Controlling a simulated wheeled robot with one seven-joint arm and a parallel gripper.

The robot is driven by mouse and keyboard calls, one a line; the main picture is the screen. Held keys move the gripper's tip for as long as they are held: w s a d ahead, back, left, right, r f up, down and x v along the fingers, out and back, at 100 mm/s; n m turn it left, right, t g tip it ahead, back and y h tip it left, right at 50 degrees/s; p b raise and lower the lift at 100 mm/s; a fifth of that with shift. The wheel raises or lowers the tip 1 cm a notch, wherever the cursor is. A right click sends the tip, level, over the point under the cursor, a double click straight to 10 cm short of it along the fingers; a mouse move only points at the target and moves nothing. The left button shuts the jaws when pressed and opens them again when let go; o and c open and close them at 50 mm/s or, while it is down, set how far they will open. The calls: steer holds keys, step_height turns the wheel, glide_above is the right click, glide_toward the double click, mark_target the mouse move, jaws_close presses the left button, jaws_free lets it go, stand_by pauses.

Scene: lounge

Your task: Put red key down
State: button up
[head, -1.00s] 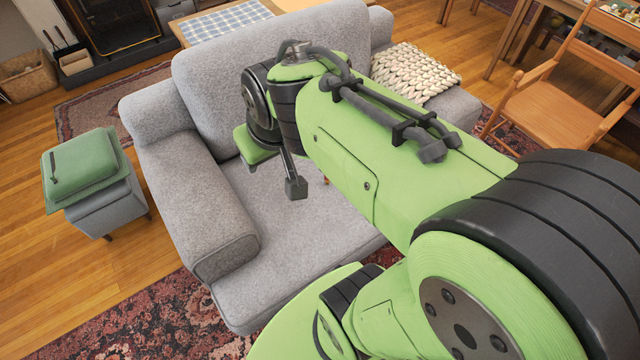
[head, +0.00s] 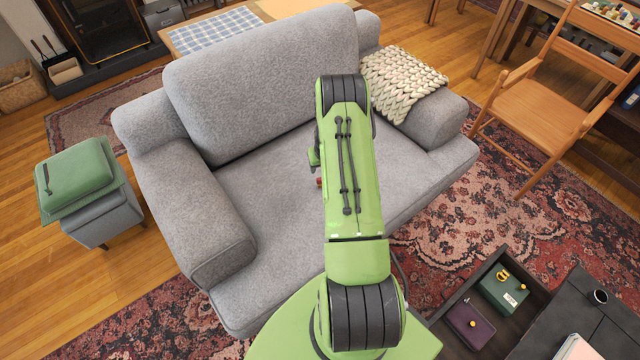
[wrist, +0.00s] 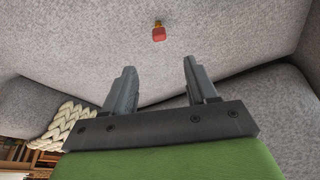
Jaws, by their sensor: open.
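The red key (wrist: 159,33) lies on the grey sofa (head: 270,190) seat, apart from my gripper. Its red part also shows in the head view (head: 319,182), at the left edge of my arm, which hides the rest. My gripper (wrist: 160,68) is open and empty in the wrist view, its two fingers apart with the key beyond their tips. In the head view my arm hides most of the gripper.
A knitted cream throw (head: 400,80) hangs over the sofa's right armrest. A green cushion (head: 78,178) tops a grey stool at left. At lower right, a dark table's open drawer (head: 535,318) holds a green box (head: 503,293) and a purple box (head: 468,325). A wooden chair (head: 545,100) stands at right.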

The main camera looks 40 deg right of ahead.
steer(key=b+x, duration=0.5)
steer(key=x, duration=1)
steer(key=shift+f, duration=0.3)
steer(key=shift+r, duration=0.15)
jaws_close()
step_height(320, 180, up, 10)
steer(key=p, duration=0.3)
steer(key=w+a+r+n+p, duration=0.1)
steer(key=a+r+p, duration=0.3)
steer(key=a, duration=0.5)
steer(key=w+a+r+n+p, duration=0.1)
steer(key=a+r+n, duration=0.1)
steer(key=a+r, duration=0.6)
steer(key=s+a+r+n+p, duration=0.1)
steer(key=s+a+r+p, duration=0.1)
steer(key=a, duration=0.6)
steer(key=s+a+r+n+y+p, duration=0.1)
steer(key=s+a+r+p, duration=0.2)
steer(key=s+a+r, duration=0.2)
steer(key=a+r, duration=0.1)
steer(key=a, duration=0.2)
steer(key=shift+r+n+y, duration=0.15)
steer(key=shift+n+y, duration=0.15)
steer(key=shift+n, duration=0.1)
